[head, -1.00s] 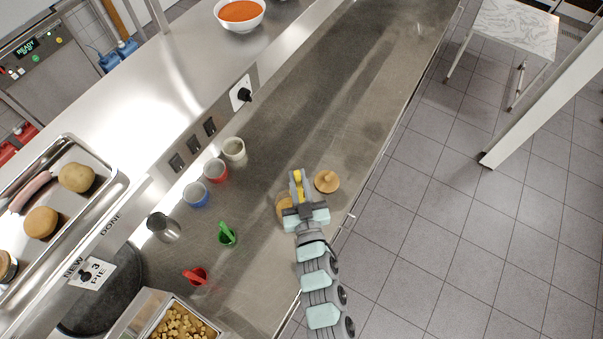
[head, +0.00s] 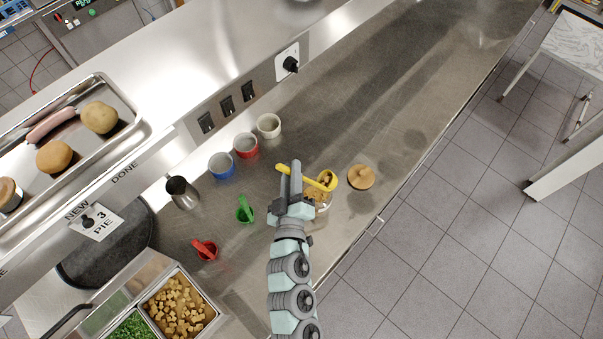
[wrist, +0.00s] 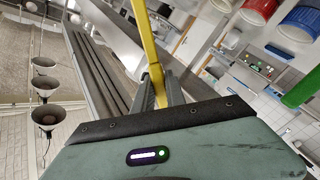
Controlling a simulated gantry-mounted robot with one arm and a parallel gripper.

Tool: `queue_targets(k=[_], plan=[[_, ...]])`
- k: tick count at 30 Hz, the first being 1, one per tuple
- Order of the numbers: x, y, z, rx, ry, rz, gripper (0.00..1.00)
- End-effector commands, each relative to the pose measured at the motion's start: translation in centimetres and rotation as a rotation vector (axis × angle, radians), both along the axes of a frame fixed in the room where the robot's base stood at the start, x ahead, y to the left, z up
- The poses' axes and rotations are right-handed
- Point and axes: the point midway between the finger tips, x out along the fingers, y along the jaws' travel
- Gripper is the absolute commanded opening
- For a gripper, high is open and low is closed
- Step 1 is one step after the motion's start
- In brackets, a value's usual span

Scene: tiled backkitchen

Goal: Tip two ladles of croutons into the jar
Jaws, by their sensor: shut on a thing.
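My gripper (head: 290,182) is shut on the handle of a yellow ladle (head: 327,181). The ladle's bowl is to the right of the fingers, over the jar. In the wrist view the yellow handle (wrist: 149,50) rises between the fingers. The glass jar (head: 323,209) stands on the counter near its front edge, partly hidden by the ladle and my gripper. Tan croutons show at the jar; I cannot tell how full it is. More croutons (head: 178,305) fill a steel bin at the lower left.
A round wooden lid (head: 361,177) lies right of the jar. Left are a green scoop (head: 244,210), a red scoop (head: 205,250), a steel jug (head: 182,192) and blue (head: 221,166), red (head: 246,145) and cream (head: 268,126) cups. The counter (head: 400,90) is clear toward the upper right.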

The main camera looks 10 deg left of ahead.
Motion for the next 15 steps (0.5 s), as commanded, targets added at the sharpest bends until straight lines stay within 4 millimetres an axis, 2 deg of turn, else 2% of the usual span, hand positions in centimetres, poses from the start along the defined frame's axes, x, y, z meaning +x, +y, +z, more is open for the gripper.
queue_targets(k=[1, 3, 15], plan=[[-0.1, 0.7, -0.9, -0.034, -0.007, 0.007, 0.00], [-0.2, 1.4, -1.3, -0.087, -0.013, 0.008, 0.00], [-0.4, 3.6, -5.3, -0.390, -0.039, 0.004, 0.00]])
